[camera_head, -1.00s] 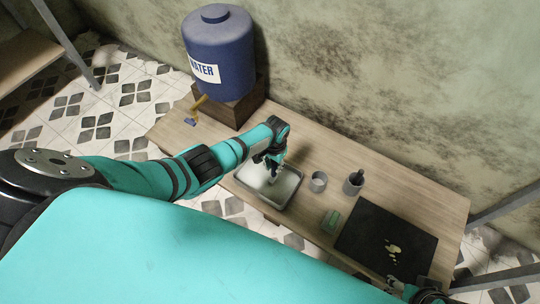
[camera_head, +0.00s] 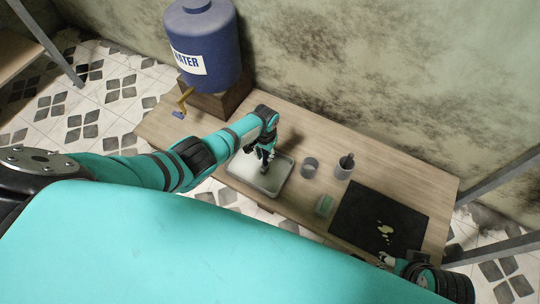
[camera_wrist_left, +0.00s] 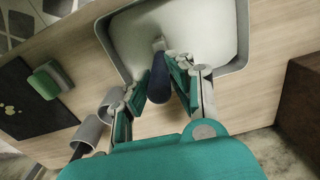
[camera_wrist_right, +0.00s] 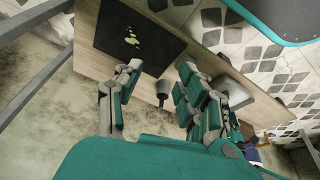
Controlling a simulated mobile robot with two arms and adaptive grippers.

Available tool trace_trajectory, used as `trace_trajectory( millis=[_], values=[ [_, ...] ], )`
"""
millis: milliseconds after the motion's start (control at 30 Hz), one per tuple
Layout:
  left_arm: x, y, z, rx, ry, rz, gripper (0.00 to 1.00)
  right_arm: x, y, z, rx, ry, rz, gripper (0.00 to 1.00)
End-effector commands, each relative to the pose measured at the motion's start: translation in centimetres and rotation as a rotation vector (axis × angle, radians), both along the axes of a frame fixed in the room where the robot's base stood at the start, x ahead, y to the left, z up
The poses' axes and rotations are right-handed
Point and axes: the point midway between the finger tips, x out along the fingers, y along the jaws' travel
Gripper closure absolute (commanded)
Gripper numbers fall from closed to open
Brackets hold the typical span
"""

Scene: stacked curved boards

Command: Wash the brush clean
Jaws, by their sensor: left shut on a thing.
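My left gripper (camera_head: 266,160) is shut on the brush, over the shallow tray (camera_head: 284,183). In the left wrist view the brush's dark blue handle (camera_wrist_left: 158,82) lies between the fingers, and its pale end points into the tray (camera_wrist_left: 243,35). I cannot tell whether the tip touches the tray's bottom. The blue water tank (camera_head: 205,48) stands on a wooden block (camera_head: 222,98), with a brass tap (camera_head: 184,98) at its front. My right gripper (camera_head: 386,261) is by the table's front right edge. In the right wrist view its fingers (camera_wrist_right: 158,85) are apart and empty.
Right of the tray on the wooden table (camera_head: 290,118) are a grey cup (camera_head: 309,169), a second cup (camera_head: 343,172) holding a dark object, and a green sponge (camera_head: 324,206). A black board (camera_head: 365,215) with pale blotches lies at the right end.

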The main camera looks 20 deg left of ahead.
Motion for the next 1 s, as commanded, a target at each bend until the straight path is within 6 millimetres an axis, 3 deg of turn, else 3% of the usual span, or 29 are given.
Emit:
trace_trajectory(
  millis=[700,1000],
  values=[
    [0.3,3.6,0.1,0.001,0.000,-0.001,1.00,-0.8,0.1,-0.2,0.003,0.018,-0.002,0.60],
    [0.4,6.0,0.0,0.000,0.000,0.001,1.00,-0.8,0.1,1.1,0.006,-0.003,-0.002,0.60]
  ],
)
